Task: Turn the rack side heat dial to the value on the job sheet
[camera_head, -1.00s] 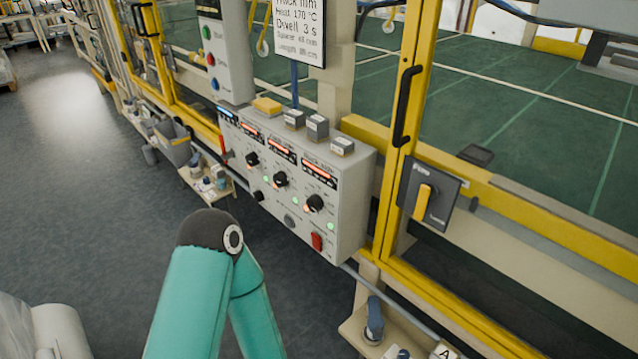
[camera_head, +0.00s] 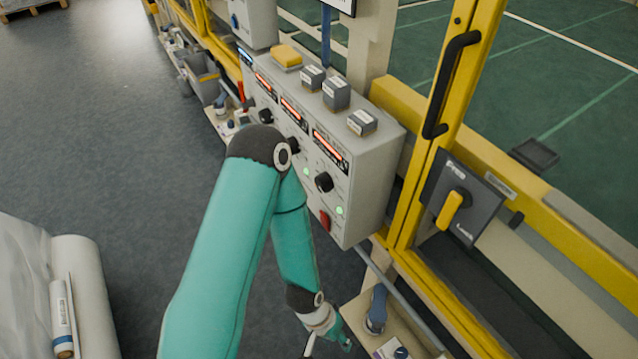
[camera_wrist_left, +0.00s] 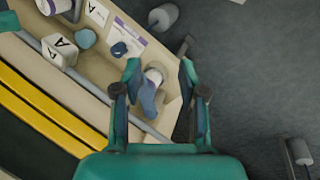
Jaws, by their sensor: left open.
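The grey control box (camera_head: 372,188) stands along the yellow frame, with several lit red displays and black knobs on its front. One black dial (camera_head: 323,182) shows fully at its near end. A second dial (camera_head: 293,145) is partly behind my arm, and a third dial (camera_head: 265,117) is farther back. The labels are too small to tell which is the rack side heat dial. Only the bottom edge of the job sheet (camera_head: 342,4) shows. My left gripper (camera_head: 328,343) is low, below the box and beside a shelf. In the wrist view its fingers (camera_wrist_left: 160,72) are apart, with a blue-handled object (camera_wrist_left: 149,98) beyond them.
The shelf (camera_head: 352,312) carries the blue-handled object and small items. A yellow-handled switch (camera_head: 450,210) and a black door handle (camera_head: 452,85) are to the right. Small grey blocks (camera_head: 336,93) and a yellow block (camera_head: 287,55) lie on the box.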

